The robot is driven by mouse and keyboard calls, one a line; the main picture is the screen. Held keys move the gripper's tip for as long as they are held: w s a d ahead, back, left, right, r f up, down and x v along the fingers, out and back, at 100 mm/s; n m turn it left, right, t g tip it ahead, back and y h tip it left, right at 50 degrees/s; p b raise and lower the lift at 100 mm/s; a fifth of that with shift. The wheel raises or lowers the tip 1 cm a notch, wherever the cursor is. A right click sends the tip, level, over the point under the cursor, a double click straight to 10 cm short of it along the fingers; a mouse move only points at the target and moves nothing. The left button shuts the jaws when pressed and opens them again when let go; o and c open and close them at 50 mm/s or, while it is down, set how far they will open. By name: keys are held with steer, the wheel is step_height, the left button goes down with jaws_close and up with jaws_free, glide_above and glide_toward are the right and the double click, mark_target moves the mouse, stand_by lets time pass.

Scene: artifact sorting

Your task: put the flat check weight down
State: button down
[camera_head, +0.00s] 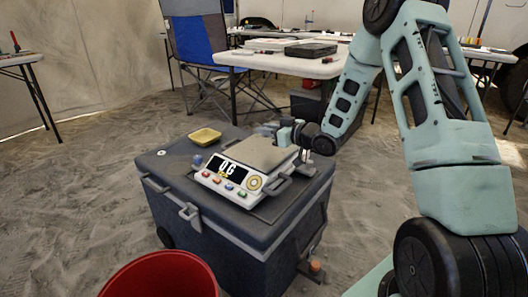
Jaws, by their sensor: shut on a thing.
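My gripper (268,129) reaches in from the right and is low behind the far edge of the scale's pan, over the back part of the dark chest lid. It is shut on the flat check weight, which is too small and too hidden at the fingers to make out. The white scale (212,183) stands on the lid with its tan pan (250,153) bare. Its display (228,168) reads 0 G. I cannot tell whether the fingers touch the pan's far edge.
The dark chest (240,240) bears a yellow tray (205,136) at its back left, a small blue object (197,160) beside the scale and a white disc (161,153). A red bucket (165,278) stands in front. A white table (280,64) and folding chair (205,45) are behind.

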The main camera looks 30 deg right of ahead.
mark_target(267, 153)
step_height(267, 153, down, 6)
steer(key=shift+f+b, duration=0.1)
steer(key=shift+b, duration=1.05)
steer(key=c, duration=1.7)
jaws_free()
steer(key=o, duration=0.4)
